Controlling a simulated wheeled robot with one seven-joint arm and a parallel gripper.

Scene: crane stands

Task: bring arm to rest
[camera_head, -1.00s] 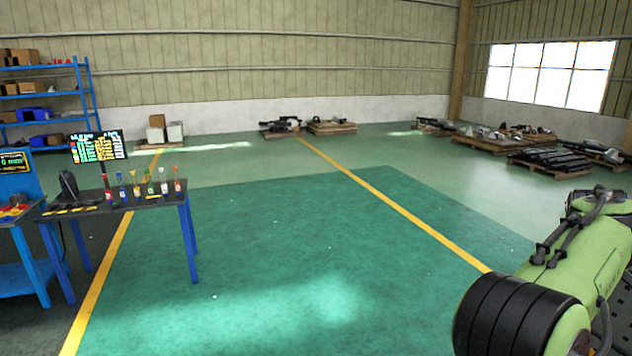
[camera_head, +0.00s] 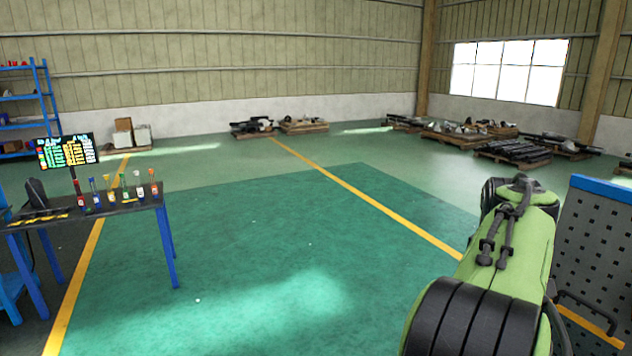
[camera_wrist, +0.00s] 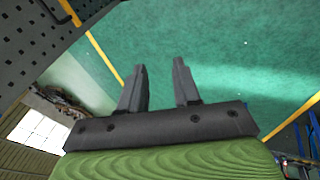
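My green arm (camera_head: 510,240) with black joint covers is bent at the lower right of the head view. My gripper is out of sight in the head view. In the wrist view my gripper (camera_wrist: 160,85) has its two dark fingers apart, with only green floor visible between them. It holds nothing.
A dark table (camera_head: 90,208) with blue legs at left bears several small coloured bottles and a screen (camera_head: 67,151). A perforated grey panel (camera_head: 598,255) with a blue edge stands close right of my arm. Pallets (camera_head: 515,150) of parts lie far back. The middle floor is open.

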